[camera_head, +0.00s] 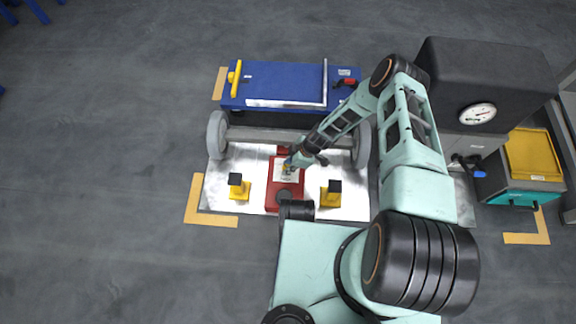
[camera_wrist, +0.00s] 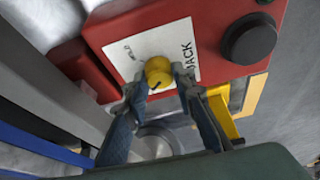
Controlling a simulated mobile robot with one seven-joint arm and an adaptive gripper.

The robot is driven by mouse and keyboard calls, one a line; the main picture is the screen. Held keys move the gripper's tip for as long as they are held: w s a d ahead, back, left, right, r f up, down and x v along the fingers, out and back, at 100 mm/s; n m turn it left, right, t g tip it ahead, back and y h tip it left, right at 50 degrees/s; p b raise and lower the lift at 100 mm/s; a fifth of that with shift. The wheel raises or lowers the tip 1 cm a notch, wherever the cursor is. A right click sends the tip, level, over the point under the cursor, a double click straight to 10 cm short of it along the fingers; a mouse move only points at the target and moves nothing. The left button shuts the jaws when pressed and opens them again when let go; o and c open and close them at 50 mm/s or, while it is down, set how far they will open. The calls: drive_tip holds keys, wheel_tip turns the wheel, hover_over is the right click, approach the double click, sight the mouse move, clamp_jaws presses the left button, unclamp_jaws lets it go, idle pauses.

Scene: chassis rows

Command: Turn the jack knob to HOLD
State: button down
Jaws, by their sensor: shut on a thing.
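The jack is a red box (camera_head: 271,193) on the pale floor plate in the head view. In the wrist view its red top (camera_wrist: 130,24) carries a white label reading JACK, with smaller lettering, seemingly HOLD, at the left. The yellow round knob (camera_wrist: 158,70) sits on this label and has a short dark mark near its lower edge. My gripper (camera_wrist: 159,82) is shut on the knob, one fingertip on each side. In the head view my gripper (camera_head: 290,166) is over the label, and my fingers largely hide the knob.
A black round cap (camera_wrist: 250,39) stands on the jack. Yellow stands with black tops flank it, left (camera_head: 239,190) and right (camera_head: 331,196). A blue chassis (camera_head: 290,83) and grey wheels (camera_head: 217,135) lie behind. A dark machine with a gauge (camera_head: 477,113) stands right. Floor at left is clear.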

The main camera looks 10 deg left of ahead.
drive_tip(key=m+t, duration=0.1)
drive_tip(key=m, duration=0.3)
drive_tip(key=shift+s+a+m+t, duration=0.1)
drive_tip(key=shift+s+m+t, duration=0.1)
drive_tip(key=shift+m+t, duration=0.15)
drive_tip(key=m, duration=0.2)
drive_tip(key=m+t+h+p, duration=0.1)
drive_tip(key=m, duration=0.1)
drive_tip(key=shift+m+t, duration=0.25)
drive_tip(key=m, duration=0.2)
drive_tip(key=m+t+h, duration=0.1)
drive_tip(key=m, duration=0.1)
drive_tip(key=shift+s+a+h, duration=0.1)
drive_tip(key=shift+a+h, duration=0.05)
drive_tip(key=shift+h, duration=0.15)
drive_tip(key=shift+m+h, duration=0.7)
drive_tip(key=shift+m, duration=1.3)
drive_tip(key=c, duration=1.6)
unclamp_jaws()
